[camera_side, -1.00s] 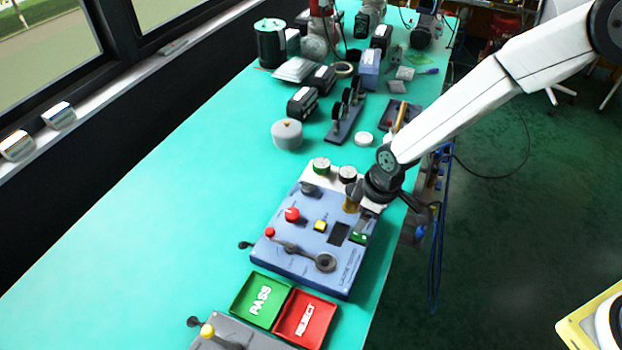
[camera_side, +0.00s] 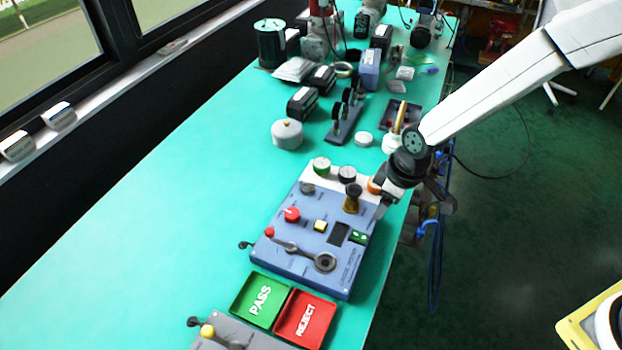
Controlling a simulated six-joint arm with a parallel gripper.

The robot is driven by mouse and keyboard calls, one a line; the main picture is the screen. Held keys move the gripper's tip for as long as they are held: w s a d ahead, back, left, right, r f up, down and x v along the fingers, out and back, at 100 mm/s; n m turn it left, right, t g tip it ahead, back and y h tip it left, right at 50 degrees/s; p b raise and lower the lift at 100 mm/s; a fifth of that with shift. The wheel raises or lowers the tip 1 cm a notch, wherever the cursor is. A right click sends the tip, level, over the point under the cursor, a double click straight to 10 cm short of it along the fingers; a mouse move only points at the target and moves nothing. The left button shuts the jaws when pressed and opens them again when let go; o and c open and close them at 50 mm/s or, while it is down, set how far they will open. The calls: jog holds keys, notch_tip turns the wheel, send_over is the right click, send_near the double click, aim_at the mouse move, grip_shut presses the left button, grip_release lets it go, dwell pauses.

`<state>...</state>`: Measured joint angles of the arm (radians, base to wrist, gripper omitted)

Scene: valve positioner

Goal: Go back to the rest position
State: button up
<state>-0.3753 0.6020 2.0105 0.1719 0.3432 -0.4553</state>
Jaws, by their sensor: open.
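My gripper (camera_side: 381,210) hangs at the right edge of the blue valve positioner panel (camera_side: 288,258), just above and to the right of its brass-coloured knob (camera_side: 352,198). The gripper is open and I see nothing between its fingers. The panel carries a red knob (camera_side: 292,214), a yellow button (camera_side: 320,226), a dark screen (camera_side: 339,234), a green element (camera_side: 359,237) and a grey lever with a round dark hub (camera_side: 325,262). An orange part (camera_side: 374,186) shows beside my wrist.
A green PASS tray (camera_side: 246,311) and a red REJECT tray (camera_side: 283,329) lie in front of the panel. A grey canister (camera_side: 287,134), a dark stand (camera_side: 346,122) and a white ring (camera_side: 364,139) stand behind it. The left of the teal table (camera_side: 150,255) is clear.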

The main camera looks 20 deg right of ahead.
jog(key=s+d+r+m, duration=0.4)
jog(key=s+d, duration=0.2)
jog(key=d, duration=0.2)
jog(key=s+d+r+m+h, duration=0.1)
jog(key=s+d+r+m, duration=0.2)
jog(key=s+d, duration=0.3)
jog(key=shift+d+r+m+t, duration=0.4)
jog(key=shift+d+r, duration=0.25)
jog(key=shift+d, duration=0.8)
